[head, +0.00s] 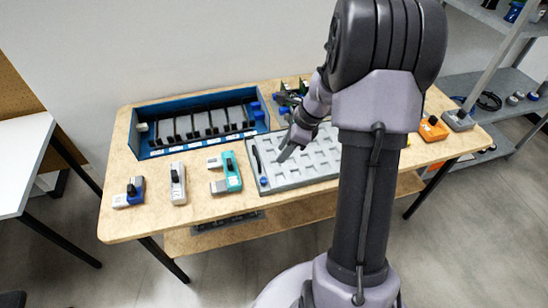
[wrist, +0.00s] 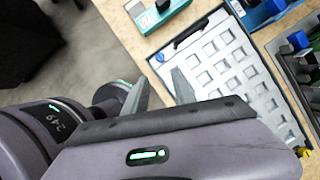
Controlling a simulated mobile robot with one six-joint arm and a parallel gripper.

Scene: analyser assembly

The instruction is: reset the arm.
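My gripper (head: 284,150) hangs over the left part of a light grey tray (head: 290,180) with square pockets on the wooden table. In the wrist view its two fingers (wrist: 159,88) stand apart with nothing between them. The tray also shows in the wrist view (wrist: 262,100), beyond the fingers. My upper arm hides the tray's right part in the head view.
A blue-framed rack (head: 137,120) stands at the back left. A teal device (head: 232,172), a grey-white device (head: 178,184) and a blue-grey device (head: 134,192) lie along the front left. An orange device (head: 433,129) lies right. Shelves (head: 480,88) stand beyond.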

